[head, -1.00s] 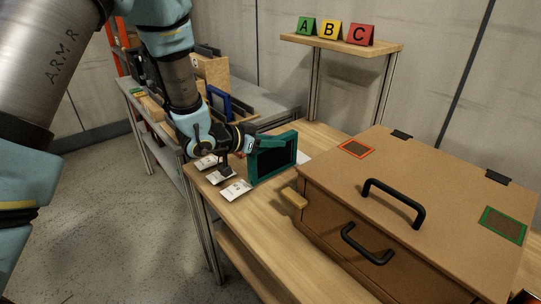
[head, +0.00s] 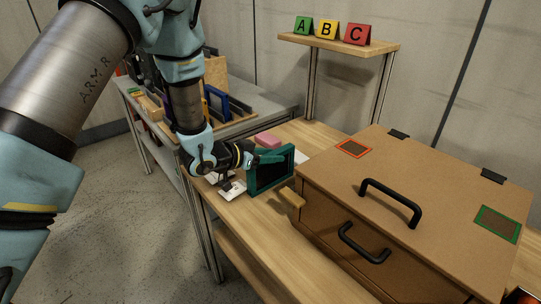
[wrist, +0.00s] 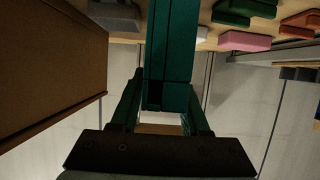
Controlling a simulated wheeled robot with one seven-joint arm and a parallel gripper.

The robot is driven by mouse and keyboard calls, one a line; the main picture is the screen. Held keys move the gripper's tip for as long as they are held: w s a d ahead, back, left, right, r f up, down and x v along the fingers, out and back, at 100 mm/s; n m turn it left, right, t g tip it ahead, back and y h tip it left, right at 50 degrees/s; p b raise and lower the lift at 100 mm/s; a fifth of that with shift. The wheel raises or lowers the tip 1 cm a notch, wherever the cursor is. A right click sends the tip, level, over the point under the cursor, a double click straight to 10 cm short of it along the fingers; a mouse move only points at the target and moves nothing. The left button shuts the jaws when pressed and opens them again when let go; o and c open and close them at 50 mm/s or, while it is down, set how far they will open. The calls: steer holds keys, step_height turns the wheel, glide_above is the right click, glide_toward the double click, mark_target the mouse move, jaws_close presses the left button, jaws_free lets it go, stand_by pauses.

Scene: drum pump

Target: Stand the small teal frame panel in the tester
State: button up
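The small teal frame panel (head: 270,171), with a dark centre, is upright and slightly turned at the left end of the wooden table, left of a large brown box. My gripper (head: 262,160) is shut on it from the left. In the wrist view the panel (wrist: 172,50) stands between the two teal fingers (wrist: 163,115). Whether its lower edge touches the table is unclear. I cannot tell which thing is the tester; the brown box (head: 410,165) has black handles and a red-edged and a green-edged patch on its lid.
A wooden block (head: 292,197) sticks out at the box's left side. White cards (head: 233,190) and a pink block (head: 267,138) lie near the panel. A side bench behind holds blue frames (head: 216,102). A shelf (head: 340,43) carries A, B, C signs.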

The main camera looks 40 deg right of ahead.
steer(key=shift+o, duration=0.9)
